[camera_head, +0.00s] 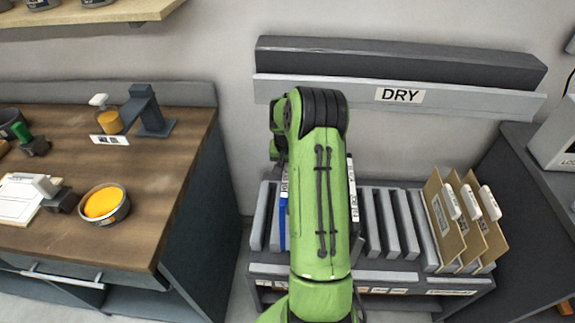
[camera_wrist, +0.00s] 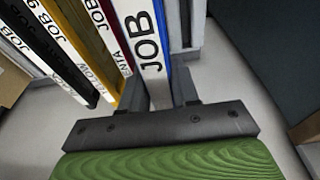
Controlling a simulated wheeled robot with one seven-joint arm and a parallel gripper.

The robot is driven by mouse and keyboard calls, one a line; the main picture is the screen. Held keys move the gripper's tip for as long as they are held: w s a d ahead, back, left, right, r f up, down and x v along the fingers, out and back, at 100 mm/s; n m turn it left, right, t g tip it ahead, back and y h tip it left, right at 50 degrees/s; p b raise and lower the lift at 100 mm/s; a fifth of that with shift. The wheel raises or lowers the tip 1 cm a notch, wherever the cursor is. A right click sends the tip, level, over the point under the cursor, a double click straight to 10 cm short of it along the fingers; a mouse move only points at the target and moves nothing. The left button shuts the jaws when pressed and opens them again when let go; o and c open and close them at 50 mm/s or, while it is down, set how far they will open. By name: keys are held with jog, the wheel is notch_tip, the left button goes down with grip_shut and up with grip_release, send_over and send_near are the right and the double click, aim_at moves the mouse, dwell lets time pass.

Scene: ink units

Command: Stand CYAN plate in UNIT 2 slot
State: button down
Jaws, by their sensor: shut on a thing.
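In the wrist view my gripper (camera_wrist: 160,95) is shut on a plate with a blue side and a white edge label reading JOB (camera_wrist: 146,45). I take it for the cyan plate; the rest of its label is hidden by the gripper. In the head view my green arm covers the gripper, and a blue strip of plate (camera_head: 283,218) shows just left of the arm among the grey rack slots (camera_head: 388,222). I cannot tell whether the held plate is seated in a slot. No UNIT 2 marking is readable.
Black, yellow (camera_wrist: 88,35) and magenta-labelled (camera_wrist: 118,45) plates stand close on the left in the wrist view. Tan folders (camera_head: 447,220) stand at the rack's right end. A DRY ledge (camera_head: 300,88) runs above. A wooden bench (camera_head: 150,165) with an ink tin (camera_head: 104,205) is left.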

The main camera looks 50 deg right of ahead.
jog(key=shift+w+d, duration=0.25)
jog(key=shift+d, duration=0.05)
jog(key=shift+s+a+f+b, duration=0.1)
jog(key=shift+f+b, duration=0.35)
notch_tip(320, 180, down, 9)
jog(key=b, duration=0.6)
jog(key=shift+f+b, duration=0.15)
jog(key=shift+b, duration=0.25)
jog(key=shift+f+b, duration=0.3)
jog(key=shift+f, duration=0.05)
jog(key=c, duration=0.8)
grip_release()
jog(key=shift+o, duration=0.2)
jog(key=shift+r, duration=0.1)
